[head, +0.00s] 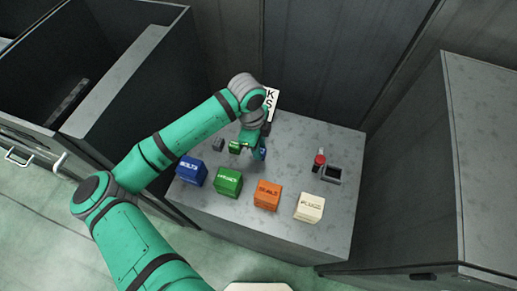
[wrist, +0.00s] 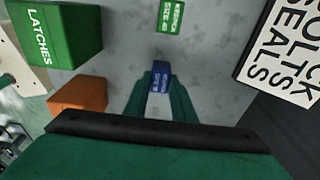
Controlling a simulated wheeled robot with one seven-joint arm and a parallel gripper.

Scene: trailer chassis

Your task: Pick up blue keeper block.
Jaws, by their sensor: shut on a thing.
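The blue keeper block (wrist: 160,77) is a small blue block with pale lettering, held between the two green fingers of my gripper (wrist: 160,84) in the wrist view. In the head view my gripper (head: 253,150) is over the back left part of the grey table (head: 315,232), and a bit of the blue block (head: 263,153) shows beside the fingers. My gripper is shut on the blue block. I cannot tell whether the block touches the tabletop. The fingers hide its sides.
A small green block (head: 234,146) and a grey block (head: 218,145) are left of my gripper. Blue (head: 191,171), green (head: 228,182), orange (head: 267,195) and cream (head: 309,207) boxes line the front. A red-topped item (head: 319,161) and dark tray (head: 332,175) stand right. A lettered sign (head: 271,103) is behind.

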